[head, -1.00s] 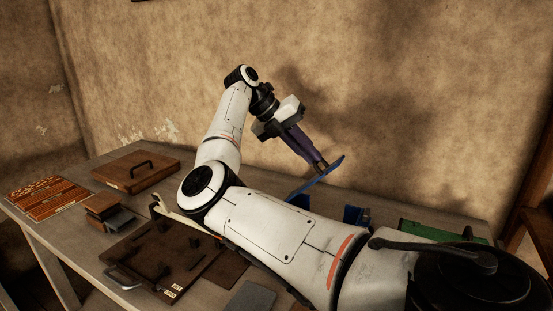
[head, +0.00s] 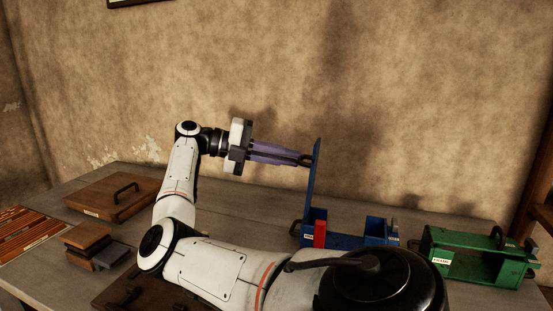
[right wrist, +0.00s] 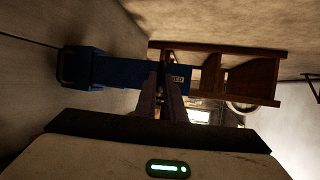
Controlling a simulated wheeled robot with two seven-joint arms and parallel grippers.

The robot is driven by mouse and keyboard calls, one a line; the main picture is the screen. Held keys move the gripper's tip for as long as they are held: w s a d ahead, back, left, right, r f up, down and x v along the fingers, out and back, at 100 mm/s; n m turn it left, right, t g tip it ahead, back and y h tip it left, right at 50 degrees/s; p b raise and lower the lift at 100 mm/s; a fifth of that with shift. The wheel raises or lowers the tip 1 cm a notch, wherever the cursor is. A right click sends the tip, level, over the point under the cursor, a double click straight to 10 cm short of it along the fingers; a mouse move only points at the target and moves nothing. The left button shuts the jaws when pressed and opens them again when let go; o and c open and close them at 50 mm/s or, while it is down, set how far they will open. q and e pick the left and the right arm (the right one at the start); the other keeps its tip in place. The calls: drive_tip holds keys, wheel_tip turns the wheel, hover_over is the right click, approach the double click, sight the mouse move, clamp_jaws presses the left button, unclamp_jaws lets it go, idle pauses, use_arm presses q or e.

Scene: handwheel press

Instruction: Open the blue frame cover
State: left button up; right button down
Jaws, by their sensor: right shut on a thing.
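The blue frame (head: 345,241) stands on the table right of centre in the head view. Its blue cover (head: 315,185) stands up nearly vertical from the frame's left side, so the frame's inside shows. A red block (head: 320,234) is in the frame's left part. My right gripper (head: 304,160) comes in level from the left and is shut on the cover near its upper end. In the right wrist view a blue panel (right wrist: 125,72) with a pale label lies behind my purple fingers (right wrist: 163,92). My left gripper is not in view.
A green frame (head: 475,256) stands to the right of the blue one. A wooden lidded box (head: 112,197), small stacked blocks (head: 88,238) and an orange-brown slatted board (head: 25,236) lie at the left. The wall rises behind the table. My arm hides part of the table front.

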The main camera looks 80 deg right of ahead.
drive_tip(key=shift+w+a+f, duration=0.1)
drive_tip(key=shift+a+f, duration=0.05)
drive_tip(key=shift+f, duration=0.7)
drive_tip(key=c, duration=2.2)
unclamp_jaws()
drive_tip(key=o, duration=0.4)
drive_tip(key=shift+d+f, duration=0.1)
drive_tip(key=shift+d, duration=0.1)
drive_tip(key=shift+c, duration=0.2)
drive_tip(key=v, duration=1)
drive_tip(key=shift+r+b, duration=0.35)
drive_tip(key=shift+b, duration=0.05)
drive_tip(key=shift+w, duration=0.1)
